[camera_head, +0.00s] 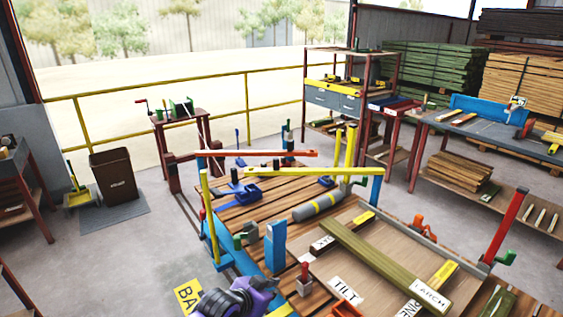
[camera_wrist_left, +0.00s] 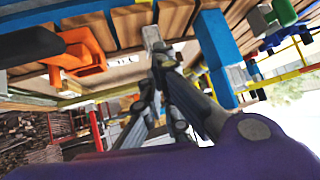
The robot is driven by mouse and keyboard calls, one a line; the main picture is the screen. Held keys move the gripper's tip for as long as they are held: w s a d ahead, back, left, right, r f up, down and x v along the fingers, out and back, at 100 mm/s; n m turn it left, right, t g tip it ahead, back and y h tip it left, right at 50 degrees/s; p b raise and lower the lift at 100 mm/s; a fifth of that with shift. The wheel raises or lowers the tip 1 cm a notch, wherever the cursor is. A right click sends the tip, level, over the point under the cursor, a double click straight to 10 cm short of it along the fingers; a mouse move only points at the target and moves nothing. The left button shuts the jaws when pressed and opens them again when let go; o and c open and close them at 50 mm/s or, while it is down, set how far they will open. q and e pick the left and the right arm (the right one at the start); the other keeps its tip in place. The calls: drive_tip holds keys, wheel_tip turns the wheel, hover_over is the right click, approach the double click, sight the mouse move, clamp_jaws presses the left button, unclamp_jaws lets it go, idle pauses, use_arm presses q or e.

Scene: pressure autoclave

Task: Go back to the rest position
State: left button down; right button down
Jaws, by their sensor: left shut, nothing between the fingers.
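My left gripper (camera_head: 238,297) shows at the bottom edge of the head view, purple and dark grey, beside the near left corner of the wooden workbench (camera_head: 240,212). In the left wrist view its fingers (camera_wrist_left: 157,50) come together at the tips and hold nothing. A blue upright block (camera_head: 275,246) stands on the bench just beyond it; a blue post also shows close by in the left wrist view (camera_wrist_left: 216,55). The lower part of my left arm is cut off by the frame. My right gripper is in neither view.
A brown bin (camera_head: 113,175) stands on the left. The floor between is open.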

use_arm(q)
drive_tip(key=s+a+f+n+y, duration=0.1)
drive_tip(key=s+a+f, duration=0.3)
drive_tip(key=s, duration=0.7)
drive_tip(key=s+a+f+n+y, duration=0.2)
drive_tip(key=s+a+f+n, duration=0.2)
drive_tip(key=s, duration=0.7)
drive_tip(key=s+a+f+n+y, duration=0.1)
drive_tip(key=s+a+f+n, duration=0.2)
drive_tip(key=s+a, duration=0.5)
drive_tip(key=s+f, duration=0.1)
drive_tip(key=s, duration=0.2)
drive_tip(key=shift+s+f+t+y, duration=0.15)
drive_tip(key=shift+f+t+y, duration=0.15)
drive_tip(key=shift+y, duration=0.1)
